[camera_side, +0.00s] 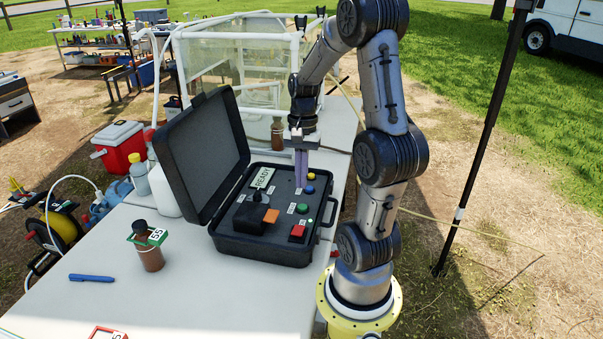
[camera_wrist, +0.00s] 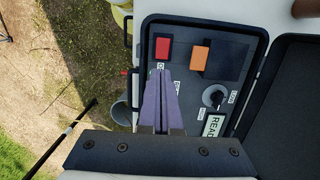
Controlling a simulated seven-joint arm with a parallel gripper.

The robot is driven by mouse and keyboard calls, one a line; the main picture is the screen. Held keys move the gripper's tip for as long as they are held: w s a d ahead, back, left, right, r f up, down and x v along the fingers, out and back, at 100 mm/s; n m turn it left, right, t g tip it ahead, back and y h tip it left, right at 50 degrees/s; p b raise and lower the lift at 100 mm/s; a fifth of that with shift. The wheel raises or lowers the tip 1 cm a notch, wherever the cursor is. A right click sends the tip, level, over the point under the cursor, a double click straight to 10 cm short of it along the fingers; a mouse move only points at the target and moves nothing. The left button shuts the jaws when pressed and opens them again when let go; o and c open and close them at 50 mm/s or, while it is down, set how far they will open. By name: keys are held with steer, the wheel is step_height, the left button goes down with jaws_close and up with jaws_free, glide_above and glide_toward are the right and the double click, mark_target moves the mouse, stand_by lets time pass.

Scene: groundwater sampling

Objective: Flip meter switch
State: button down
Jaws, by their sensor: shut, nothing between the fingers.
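The meter is an open black case (camera_side: 275,254) on the white table, its lid raised at the left. In the wrist view I see the red control (camera_wrist: 163,49), the orange control (camera_wrist: 200,58), a dark rotary knob (camera_wrist: 213,96) and the display (camera_wrist: 213,127). My gripper (camera_side: 301,184) points down over the panel beside the blue button, shut and empty; contact is unclear. Its fingers (camera_wrist: 161,78) hide the blue and green buttons in the wrist view.
Another brown bottle (camera_side: 277,134) stands behind the case. White bottles (camera_side: 163,190) stand left of the lid. The table's front left is mostly clear.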

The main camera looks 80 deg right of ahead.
mark_target(297, 232)
steer(key=shift+d+r, duration=0.1)
steer(key=shift+r, duration=0.5)
steer(key=shift+w, duration=0.1)
steer(key=shift+w+r+y, duration=0.1)
steer(key=shift+y, duration=0.2)
steer(key=a+f, duration=0.1)
steer(key=f, duration=0.8)
steer(key=a+f, duration=0.1)
steer(key=f, duration=0.3)
steer(key=shift+a+f, duration=0.3)
steer(key=shift+f, duration=0.1)
